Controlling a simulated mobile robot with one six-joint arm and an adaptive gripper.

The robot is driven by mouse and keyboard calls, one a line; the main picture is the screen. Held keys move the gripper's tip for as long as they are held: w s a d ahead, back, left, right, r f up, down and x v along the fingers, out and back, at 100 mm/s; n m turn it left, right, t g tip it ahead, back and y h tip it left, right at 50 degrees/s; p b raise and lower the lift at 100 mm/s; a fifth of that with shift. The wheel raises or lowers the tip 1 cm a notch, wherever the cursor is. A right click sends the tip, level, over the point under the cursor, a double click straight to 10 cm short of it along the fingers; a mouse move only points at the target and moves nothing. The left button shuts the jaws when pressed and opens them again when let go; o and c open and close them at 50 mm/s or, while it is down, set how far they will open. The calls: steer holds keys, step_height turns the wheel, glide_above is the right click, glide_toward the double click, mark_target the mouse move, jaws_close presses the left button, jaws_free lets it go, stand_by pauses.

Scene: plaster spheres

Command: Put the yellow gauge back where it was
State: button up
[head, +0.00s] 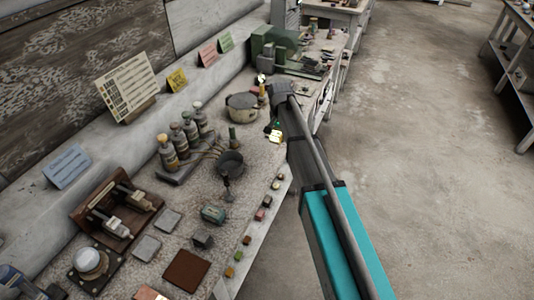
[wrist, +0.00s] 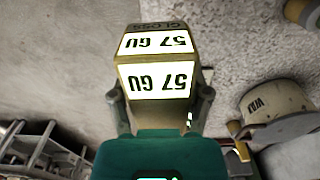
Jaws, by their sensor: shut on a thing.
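The yellow gauge (wrist: 190,48) is a brass-yellow block with lit white labels reading "57 GU", upside down in the wrist view. My gripper (wrist: 160,108) is shut on it, one finger at each side. In the head view the gauge (head: 275,138) shows as a small bright yellow piece beside the end of my arm, near the bench's right edge. My gripper there is mostly hidden by the arm. I cannot tell whether the gauge touches the bench.
A wide pot (head: 242,106) and a dark saucepan (head: 230,164) stand left of the gauge. Bottles (head: 180,137) stand in a rack farther left. Small coloured blocks (head: 260,214) line the bench's front edge. A wax tin (wrist: 278,103) is at right in the wrist view.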

steer(key=b, duration=0.4)
glide_above(265, 153)
steer(key=d, duration=0.2)
steer(key=f, duration=0.4)
steer(key=shift+s+a+f, duration=0.15)
steer(key=shift+s+f, duration=0.05)
steer(key=shift+a+f+b, duration=0.3)
steer(key=shift+a+f, duration=0.1)
steer(key=shift+a, duration=0.05)
steer(key=shift+w+a+f+b, duration=0.15)
steer(key=shift+a+f+b, duration=0.2)
steer(key=shift+f+b, duration=1.65)
steer(key=shift+f, duration=0.1)
steer(key=o, duration=1)
